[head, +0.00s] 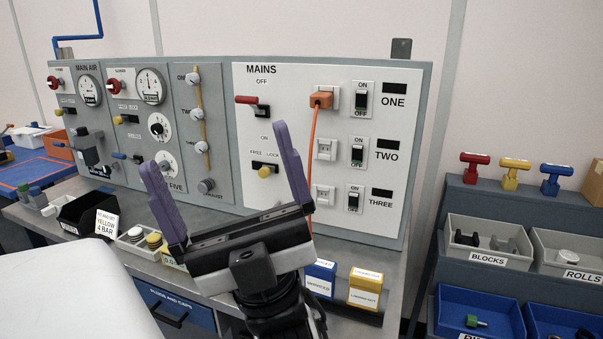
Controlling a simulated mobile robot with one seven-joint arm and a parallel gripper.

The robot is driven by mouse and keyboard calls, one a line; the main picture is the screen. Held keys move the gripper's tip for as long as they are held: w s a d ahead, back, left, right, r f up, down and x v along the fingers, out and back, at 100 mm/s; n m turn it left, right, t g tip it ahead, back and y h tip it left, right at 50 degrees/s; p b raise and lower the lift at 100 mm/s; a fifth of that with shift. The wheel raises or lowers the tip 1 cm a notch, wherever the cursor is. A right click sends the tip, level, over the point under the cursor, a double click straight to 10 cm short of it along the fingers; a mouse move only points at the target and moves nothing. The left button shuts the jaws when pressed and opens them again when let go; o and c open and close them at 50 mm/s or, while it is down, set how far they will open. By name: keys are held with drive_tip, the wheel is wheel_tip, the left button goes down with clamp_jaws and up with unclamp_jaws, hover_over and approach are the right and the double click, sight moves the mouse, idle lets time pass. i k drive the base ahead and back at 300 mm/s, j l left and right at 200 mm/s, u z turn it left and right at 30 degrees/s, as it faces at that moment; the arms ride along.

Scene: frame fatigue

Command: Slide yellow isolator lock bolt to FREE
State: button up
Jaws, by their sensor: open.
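The yellow isolator lock bolt (264,171) is a small round knob on a dark slot, low on the left of the white MAINS panel (325,75). A FREE / LOCK label sits just above it. I cannot tell clearly which end the bolt is at. The red isolator lever (246,100) is higher on the same panel, between OFF and ON. My gripper (217,146) is open and empty in front of the panels, with its purple fingers pointing up. The right finger stands just right of the bolt in the picture; their distance in depth is unclear.
An orange plug (320,100) with a hanging cable is right of the lever. Similar yellow knobs (119,120) are on the air panels at left. Small containers (131,242) and yellow and blue boxes (366,288) stand on the bench below. A bin rack (490,220) is at right.

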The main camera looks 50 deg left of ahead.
sight(265, 171)
drive_tip(key=u, duration=1.25)
